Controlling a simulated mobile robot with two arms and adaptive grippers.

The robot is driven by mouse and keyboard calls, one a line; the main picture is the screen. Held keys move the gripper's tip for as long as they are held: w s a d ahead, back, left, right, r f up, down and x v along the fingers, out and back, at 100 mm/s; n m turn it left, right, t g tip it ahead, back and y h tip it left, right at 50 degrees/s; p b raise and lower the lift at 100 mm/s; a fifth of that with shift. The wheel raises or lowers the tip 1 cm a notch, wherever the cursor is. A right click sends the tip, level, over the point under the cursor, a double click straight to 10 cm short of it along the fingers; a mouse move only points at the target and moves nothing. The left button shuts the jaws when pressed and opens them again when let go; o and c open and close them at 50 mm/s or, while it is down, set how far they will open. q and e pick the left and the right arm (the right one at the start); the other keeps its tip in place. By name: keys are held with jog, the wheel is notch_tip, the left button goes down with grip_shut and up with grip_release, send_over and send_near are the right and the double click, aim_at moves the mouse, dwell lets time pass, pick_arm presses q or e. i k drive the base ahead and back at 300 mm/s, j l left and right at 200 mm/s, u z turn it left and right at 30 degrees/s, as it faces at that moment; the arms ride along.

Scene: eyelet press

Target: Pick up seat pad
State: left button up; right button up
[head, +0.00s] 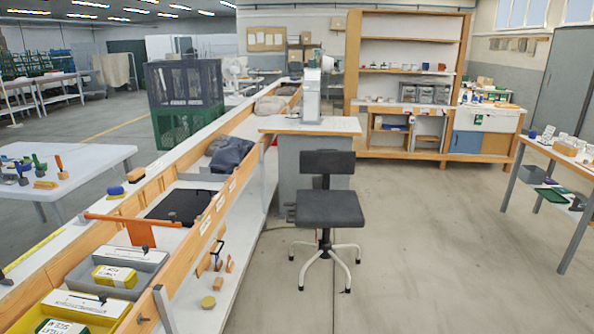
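A dark swivel chair stands on the floor near the middle of the head view. Its flat, dark grey seat (330,209) faces up, below a dark backrest (328,162). I cannot tell whether a separate seat pad lies on the seat. Another flat black piece (181,205) lies in a bay of the long wooden bench at left. I cannot tell if that is a pad. Neither of my grippers shows in the view.
The long bench (201,229) runs along the left with boxes, bags and an orange bar. A press (311,95) stands on a small table behind the chair. A worktable (569,161) is at right. The floor (440,250) right of the chair is clear.

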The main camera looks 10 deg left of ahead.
aim_at(187, 204)
jog(key=i, duration=0.95)
jog(key=i+l+u, duration=0.15)
jog(key=i, duration=0.75)
